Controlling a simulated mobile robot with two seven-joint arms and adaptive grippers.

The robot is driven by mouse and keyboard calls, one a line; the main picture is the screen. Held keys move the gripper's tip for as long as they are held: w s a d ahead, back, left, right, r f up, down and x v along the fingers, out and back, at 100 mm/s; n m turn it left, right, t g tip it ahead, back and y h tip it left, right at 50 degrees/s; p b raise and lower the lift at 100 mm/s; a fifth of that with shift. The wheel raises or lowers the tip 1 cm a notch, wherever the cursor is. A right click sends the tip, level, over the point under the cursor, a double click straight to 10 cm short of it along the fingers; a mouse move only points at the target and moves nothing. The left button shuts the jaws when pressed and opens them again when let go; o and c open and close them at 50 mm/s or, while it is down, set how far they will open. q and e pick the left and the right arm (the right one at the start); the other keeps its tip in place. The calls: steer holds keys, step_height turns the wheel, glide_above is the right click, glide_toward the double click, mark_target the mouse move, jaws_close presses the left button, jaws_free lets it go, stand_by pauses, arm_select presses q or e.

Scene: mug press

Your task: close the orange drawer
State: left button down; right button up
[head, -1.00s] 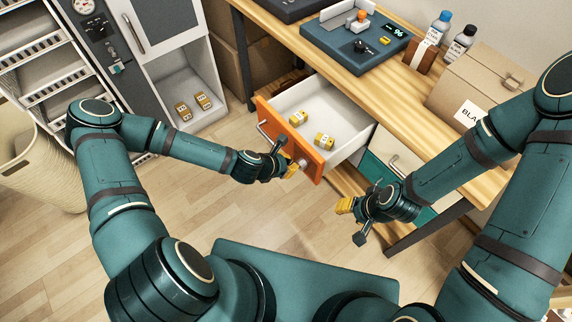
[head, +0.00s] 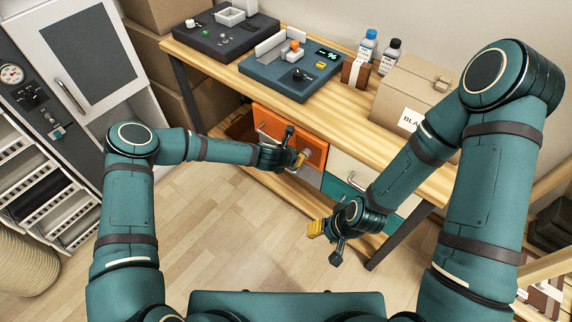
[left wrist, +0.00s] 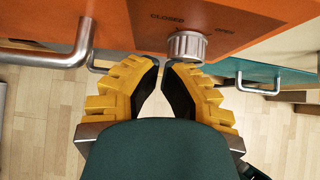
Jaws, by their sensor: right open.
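The orange drawer (head: 311,141) is in the wooden desk, and its inside does not show. In the left wrist view the orange front (left wrist: 250,25) carries a grey knob (left wrist: 187,46) under the words CLOSED and OPEN, and a metal bar handle (left wrist: 45,55). My left gripper (left wrist: 161,65) has its fingertips together just before the knob, empty; contact is unclear. It also shows in the head view (head: 300,157). My right gripper (head: 322,243) is open and empty, away from the desk.
The desk top (head: 330,118) holds a blue-grey device (head: 290,75), a dark device (head: 220,35), bottles (head: 367,50) and a cardboard box (head: 410,95). A teal drawer (head: 340,188) is right of the orange one. The floor before the desk is clear.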

arm_select(q)
steer(key=shift+w+d, duration=0.55)
steer(key=shift+w, duration=0.25)
arm_select(e)
steer(key=shift+w+d, duration=0.2)
steer(key=shift+w, duration=0.1)
